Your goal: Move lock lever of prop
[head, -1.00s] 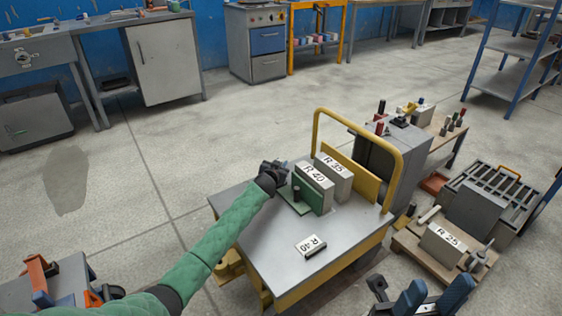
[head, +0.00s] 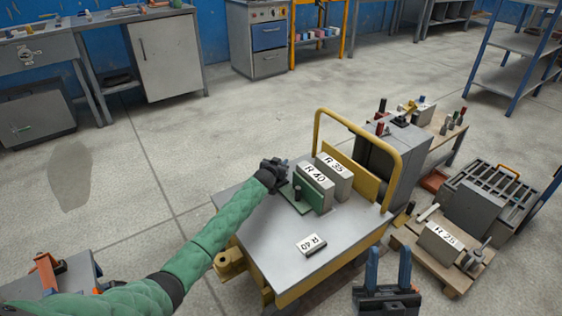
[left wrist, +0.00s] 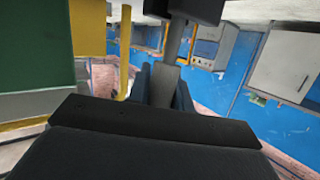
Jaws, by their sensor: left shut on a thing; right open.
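The green prop (head: 306,195) stands against the R 40 block on the grey cart table (head: 265,250), with a short dark peg on its base. My left gripper (head: 275,170) is at the prop's far left side. In the left wrist view its blue fingers (left wrist: 165,92) are shut on a grey bar, the lock lever (left wrist: 169,76), which has a dark block at its end. The prop's green face (left wrist: 35,45) fills the left of that view. In the head view the lever is hidden by the gripper. My right gripper (head: 389,268) is open and empty, in front of the cart's right side.
The R 40 block (head: 317,180) and R 35 block (head: 338,170) stand side by side. An R 40 label piece (head: 312,244) lies on the table. A yellow rail (head: 399,180) rises at the right. An R 25 block (head: 438,242) sits on a pallet.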

